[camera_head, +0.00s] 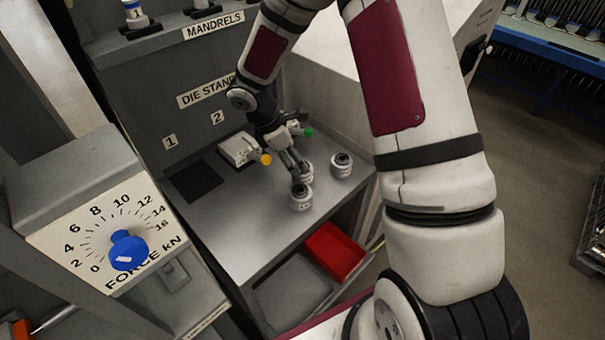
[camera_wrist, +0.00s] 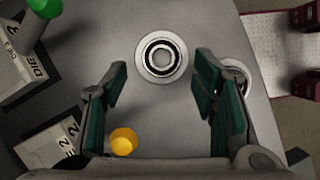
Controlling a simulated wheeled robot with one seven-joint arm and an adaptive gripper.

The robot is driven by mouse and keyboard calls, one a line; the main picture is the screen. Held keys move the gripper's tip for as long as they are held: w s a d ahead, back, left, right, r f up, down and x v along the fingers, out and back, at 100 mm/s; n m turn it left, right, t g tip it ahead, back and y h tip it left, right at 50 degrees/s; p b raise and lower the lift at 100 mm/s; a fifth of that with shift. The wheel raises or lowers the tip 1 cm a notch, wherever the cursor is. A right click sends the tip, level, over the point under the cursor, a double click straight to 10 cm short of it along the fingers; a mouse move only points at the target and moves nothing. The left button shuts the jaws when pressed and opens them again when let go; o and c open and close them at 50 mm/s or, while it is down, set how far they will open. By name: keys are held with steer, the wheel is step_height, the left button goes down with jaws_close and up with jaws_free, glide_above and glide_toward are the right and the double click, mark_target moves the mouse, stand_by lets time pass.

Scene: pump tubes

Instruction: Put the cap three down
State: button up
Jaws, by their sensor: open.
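Several short round metal caps with pale label bands stand upright on the grey bench (camera_head: 231,216). In the head view one is at the front (camera_head: 300,199), one is close behind it beside my fingers (camera_head: 307,173), and one is to the right (camera_head: 341,165). Their labels are too small to read, so I cannot tell which is cap three. My gripper (camera_head: 298,176) is open and empty, pointing down over the caps. In the wrist view one cap (camera_wrist: 161,56) shows in the gap ahead of the fingers, apart from both. Another cap (camera_wrist: 240,72) is partly hidden behind the right finger.
A red bin (camera_head: 335,254) sits below the bench front. A force dial (camera_head: 105,238) is at left. The front-left bench is clear.

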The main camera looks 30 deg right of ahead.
mark_target(302, 174)
steer(key=x, duration=0.3)
steer(key=shift+s+d+f+p, duration=0.2)
steer(key=shift+d+p, duration=0.1)
steer(key=shift+p, duration=0.1)
steer(key=shift+d+f, duration=0.2)
steer(key=shift+f, duration=0.25)
